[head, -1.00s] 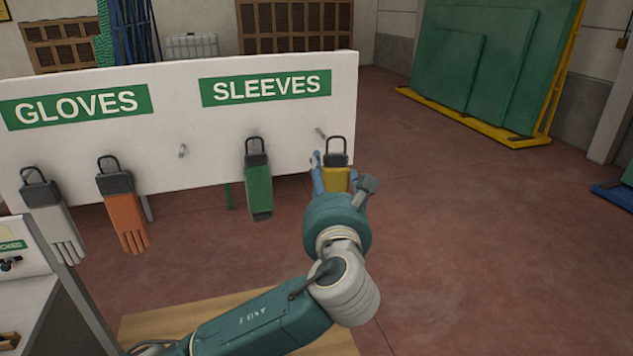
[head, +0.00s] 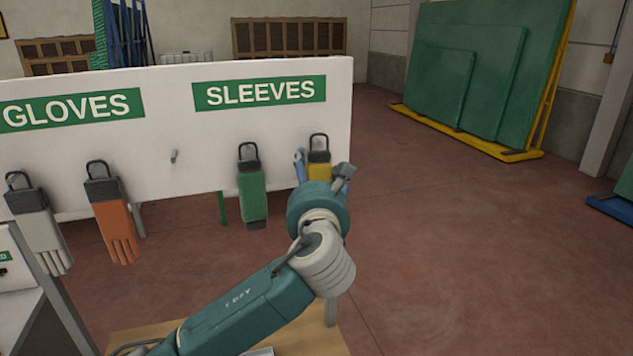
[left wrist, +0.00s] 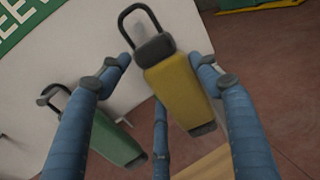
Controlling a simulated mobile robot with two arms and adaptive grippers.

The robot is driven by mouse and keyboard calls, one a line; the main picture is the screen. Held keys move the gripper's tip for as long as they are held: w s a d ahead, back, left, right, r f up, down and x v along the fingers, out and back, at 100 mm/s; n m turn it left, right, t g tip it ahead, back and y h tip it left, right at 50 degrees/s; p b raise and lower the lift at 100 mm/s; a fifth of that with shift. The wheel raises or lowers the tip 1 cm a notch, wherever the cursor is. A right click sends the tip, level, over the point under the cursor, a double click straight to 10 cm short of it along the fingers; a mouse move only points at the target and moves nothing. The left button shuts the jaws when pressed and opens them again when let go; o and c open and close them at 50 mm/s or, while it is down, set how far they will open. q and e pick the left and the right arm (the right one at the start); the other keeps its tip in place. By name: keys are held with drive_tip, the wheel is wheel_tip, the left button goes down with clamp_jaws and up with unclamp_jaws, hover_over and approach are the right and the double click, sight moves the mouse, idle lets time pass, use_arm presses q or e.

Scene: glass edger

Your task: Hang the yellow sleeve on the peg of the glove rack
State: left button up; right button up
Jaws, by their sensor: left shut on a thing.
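The yellow sleeve (head: 319,172) has a dark cuff and a black loop on top. My left gripper (head: 322,170) is shut on it and holds it upright in front of the rack board (head: 205,125), under the SLEEVES sign. The sleeve also shows between my blue fingers in the left wrist view (left wrist: 182,92). Its loop is at the board's right end, where the peg is not distinguishable now. I cannot tell whether the loop is around the peg or in front of it. My right gripper is not in view.
A green sleeve (head: 252,195) hangs close left of the yellow one. An orange glove (head: 117,230) and a grey glove (head: 42,235) hang farther left. A bare peg (head: 174,156) stands between glove and sleeve. The floor right of the board is clear.

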use_arm(q)
drive_tip(key=shift+w+a+f+b, duration=0.15)
drive_tip(key=shift+w+b, duration=0.25)
drive_tip(key=shift+w, duration=0.1)
drive_tip(key=shift+w+a, duration=0.1)
drive_tip(key=shift+w, duration=0.15)
drive_tip(key=shift+w+a+f+p, duration=0.15)
drive_tip(key=shift+w+p, duration=0.2)
drive_tip(key=shift+w, duration=0.15)
drive_tip(key=shift+f, duration=0.1)
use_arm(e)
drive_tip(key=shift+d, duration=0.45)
use_arm(q)
drive_tip(key=shift+f, duration=0.1)
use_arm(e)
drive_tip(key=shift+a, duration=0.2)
use_arm(q)
drive_tip(key=o, duration=1.2)
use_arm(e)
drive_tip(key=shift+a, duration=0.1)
use_arm(q)
drive_tip(key=shift+o, duration=0.2)
